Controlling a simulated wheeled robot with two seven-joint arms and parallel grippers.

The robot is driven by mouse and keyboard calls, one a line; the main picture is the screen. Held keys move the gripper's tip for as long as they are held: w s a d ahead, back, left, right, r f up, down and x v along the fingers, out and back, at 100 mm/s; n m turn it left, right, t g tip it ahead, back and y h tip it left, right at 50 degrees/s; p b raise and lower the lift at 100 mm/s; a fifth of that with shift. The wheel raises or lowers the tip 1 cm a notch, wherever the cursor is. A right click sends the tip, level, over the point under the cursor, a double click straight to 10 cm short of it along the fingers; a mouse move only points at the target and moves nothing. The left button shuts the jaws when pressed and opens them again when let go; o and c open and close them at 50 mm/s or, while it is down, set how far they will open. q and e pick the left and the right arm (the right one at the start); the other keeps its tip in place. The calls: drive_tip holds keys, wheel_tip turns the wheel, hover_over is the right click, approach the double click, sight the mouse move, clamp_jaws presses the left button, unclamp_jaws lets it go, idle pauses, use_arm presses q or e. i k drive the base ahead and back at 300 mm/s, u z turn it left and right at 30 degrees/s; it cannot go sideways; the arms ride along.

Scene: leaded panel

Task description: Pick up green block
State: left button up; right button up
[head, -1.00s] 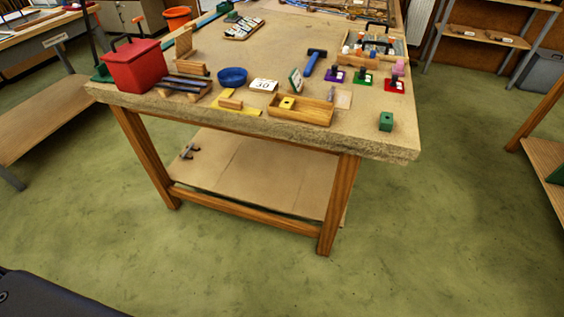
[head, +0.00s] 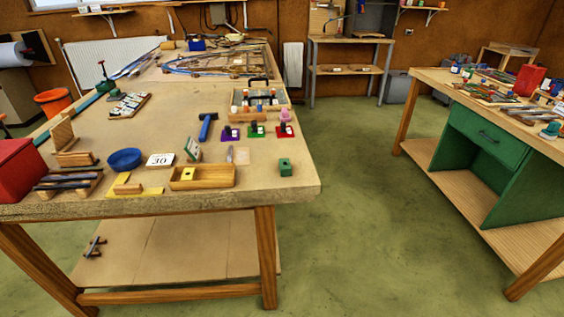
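The green block (head: 285,167) is a small dark green cube with a mark on its top. It sits near the front right corner of the wooden workbench (head: 300,186), with bare tabletop around it. Neither of my grippers shows in the head view.
A wooden tray (head: 215,181) with a yellow block (head: 188,174) lies left of the green block. A second bench (head: 500,122) stands at right. Green floor between the benches is clear.

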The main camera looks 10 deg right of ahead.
sight(284, 168)
drive_tip(key=z, duration=1.6)
drive_tip(key=i, duration=4.5)
drive_tip(key=u, duration=4)
drive_tip(key=i, duration=0.5)
drive_tip(key=z, duration=0.15)
